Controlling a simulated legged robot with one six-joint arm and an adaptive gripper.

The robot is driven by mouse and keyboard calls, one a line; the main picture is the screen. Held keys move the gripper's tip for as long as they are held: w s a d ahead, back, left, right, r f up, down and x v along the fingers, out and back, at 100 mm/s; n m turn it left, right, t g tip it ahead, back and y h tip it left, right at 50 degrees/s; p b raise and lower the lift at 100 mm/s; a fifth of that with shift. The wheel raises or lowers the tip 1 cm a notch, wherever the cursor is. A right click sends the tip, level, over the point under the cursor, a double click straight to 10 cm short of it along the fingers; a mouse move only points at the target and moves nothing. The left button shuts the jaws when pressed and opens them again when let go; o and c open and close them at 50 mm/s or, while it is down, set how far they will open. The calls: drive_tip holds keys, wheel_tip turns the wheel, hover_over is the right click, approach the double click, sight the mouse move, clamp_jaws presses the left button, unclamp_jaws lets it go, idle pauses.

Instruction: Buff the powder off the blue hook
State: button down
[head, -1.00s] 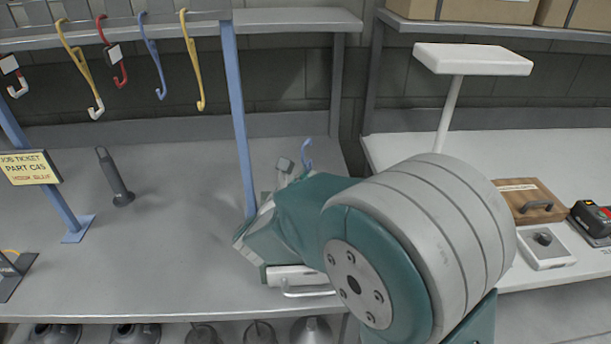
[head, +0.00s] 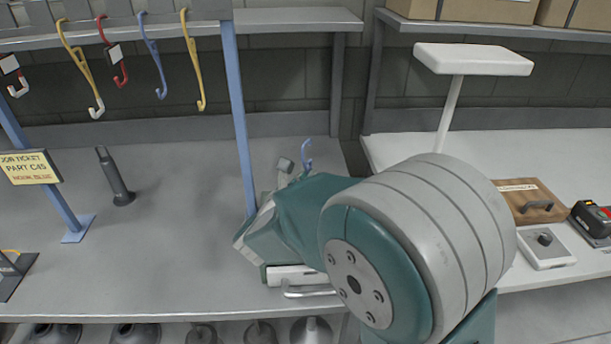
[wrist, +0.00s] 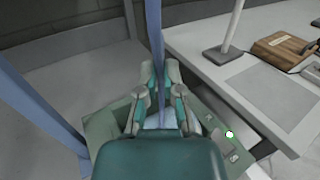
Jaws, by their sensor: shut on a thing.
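A blue hook (head: 307,154) stands upright at my gripper (head: 287,172), its curved top showing above the fingers in the head view. In the wrist view, my gripper (wrist: 158,92) is shut on the blue hook (wrist: 154,35), which runs up between the two fingers. Another blue hook (head: 152,60) hangs from the rack among yellow and red hooks.
A blue rack post (head: 240,120) stands close left of my gripper. A dark grey cylindrical tool (head: 115,178) stands on the left bench (head: 180,250). The right bench (head: 400,150) holds a white-topped stand (head: 472,60), a wooden block (head: 530,200) and a knobbed box (head: 545,248).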

sight(302, 157)
drive_tip(key=shift+r, duration=3)
